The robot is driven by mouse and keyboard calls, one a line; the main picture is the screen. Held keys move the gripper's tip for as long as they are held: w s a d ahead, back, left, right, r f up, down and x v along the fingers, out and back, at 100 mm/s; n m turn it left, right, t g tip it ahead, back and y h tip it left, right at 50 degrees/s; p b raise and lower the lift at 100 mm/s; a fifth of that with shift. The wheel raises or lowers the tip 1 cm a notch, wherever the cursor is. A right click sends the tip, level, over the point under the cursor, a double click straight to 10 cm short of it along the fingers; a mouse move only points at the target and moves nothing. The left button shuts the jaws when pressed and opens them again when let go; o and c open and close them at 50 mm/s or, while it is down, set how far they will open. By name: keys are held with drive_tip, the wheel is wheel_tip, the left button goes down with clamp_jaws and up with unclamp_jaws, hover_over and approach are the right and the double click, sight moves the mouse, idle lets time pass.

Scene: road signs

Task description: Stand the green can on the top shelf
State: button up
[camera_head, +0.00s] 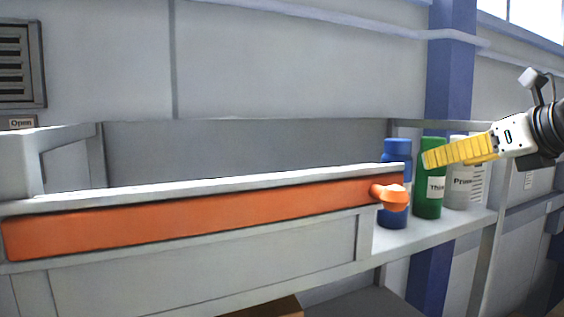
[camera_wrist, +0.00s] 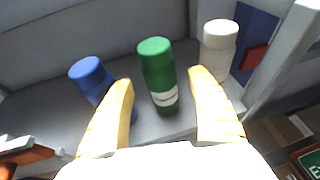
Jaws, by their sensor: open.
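The green can (camera_head: 430,200), with a white label, stands upright on a grey shelf (camera_head: 430,234) at the right in the head view. A blue can (camera_head: 394,215) stands to its left and a white can (camera_head: 459,188) to its right. My gripper (camera_head: 430,158) has yellow fingers that overlap the green can's upper part in the head view. In the wrist view the green can (camera_wrist: 157,75) shows between the open fingertips (camera_wrist: 160,78). I cannot tell whether they touch it. The blue can (camera_wrist: 90,78) and white can (camera_wrist: 217,48) stand outside the fingers.
A long grey unit with an orange front strip (camera_head: 190,220) fills the left. Its orange knob (camera_head: 392,194) sticks out in front of the blue can. A blue post (camera_head: 449,80) rises behind the cans. A green sign (camera_wrist: 310,160) shows at lower right in the wrist view.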

drive_tip(key=v, duration=0.7)
drive_tip(key=shift+b, duration=0.45)
